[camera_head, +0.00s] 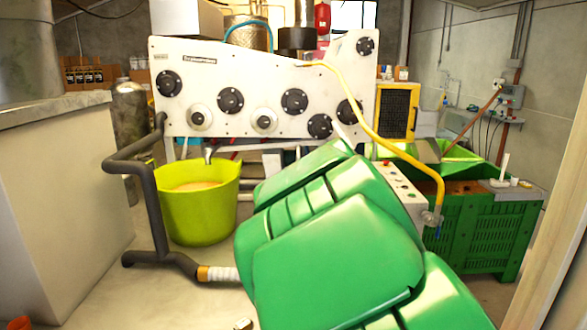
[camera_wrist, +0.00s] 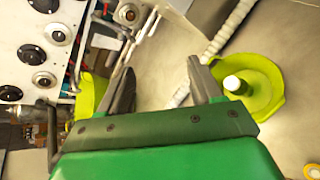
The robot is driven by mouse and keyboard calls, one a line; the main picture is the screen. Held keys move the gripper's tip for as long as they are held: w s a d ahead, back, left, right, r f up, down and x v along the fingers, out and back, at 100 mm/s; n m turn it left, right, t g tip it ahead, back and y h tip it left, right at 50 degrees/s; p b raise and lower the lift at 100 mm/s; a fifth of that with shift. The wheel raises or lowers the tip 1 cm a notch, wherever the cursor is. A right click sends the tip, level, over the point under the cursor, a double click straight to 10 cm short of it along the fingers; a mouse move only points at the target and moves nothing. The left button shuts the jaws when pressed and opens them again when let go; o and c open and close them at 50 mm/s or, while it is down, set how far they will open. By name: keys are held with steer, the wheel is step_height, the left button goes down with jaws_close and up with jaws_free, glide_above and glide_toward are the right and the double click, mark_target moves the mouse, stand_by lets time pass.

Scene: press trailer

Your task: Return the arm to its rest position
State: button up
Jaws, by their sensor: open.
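My green arm (camera_head: 330,250) fills the lower middle of the head view, folded in front of the white press panel. My gripper (camera_wrist: 160,66) shows in the wrist view with its two dark fingers spread apart. Nothing is between the fingers; bare pale floor shows behind them. The gripper cannot be made out in the head view, where the arm's green covers hide what is behind them.
A lime bucket (camera_head: 197,208) with tan contents stands left of my arm, beside a dark bent pipe (camera_head: 147,190). A yellow hose (camera_head: 385,140) hangs from the white panel (camera_head: 260,85). A green crate (camera_head: 480,228) stands right. A lime basin (camera_wrist: 262,72) shows beside the right finger.

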steer(key=s+a+f+m+g+y, duration=0.1)
steer(key=s+a+m+g, duration=0.4)
steer(key=s, duration=0.4)
steer(key=s+a+f+m+g+y, duration=0.1)
steer(key=s+a+m+g, duration=0.1)
steer(key=s+a+m, duration=0.6)
steer(key=s+d+f+m+g, duration=0.2)
steer(key=s+d+m, duration=0.2)
steer(key=s, duration=0.6)
steer(key=s+d+f+m+g, duration=0.2)
steer(key=s+d, duration=0.3)
steer(key=s, duration=0.6)
steer(key=s+d+f+m+g+y, duration=0.1)
steer(key=s+d+m, duration=0.4)
steer(key=s, duration=0.6)
step_height(320, 180, down, 2)
steer(key=shift+s+f+m+g, duration=0.1)
steer(key=shift+s+m+g, duration=0.15)
steer(key=shift+g, duration=0.55)
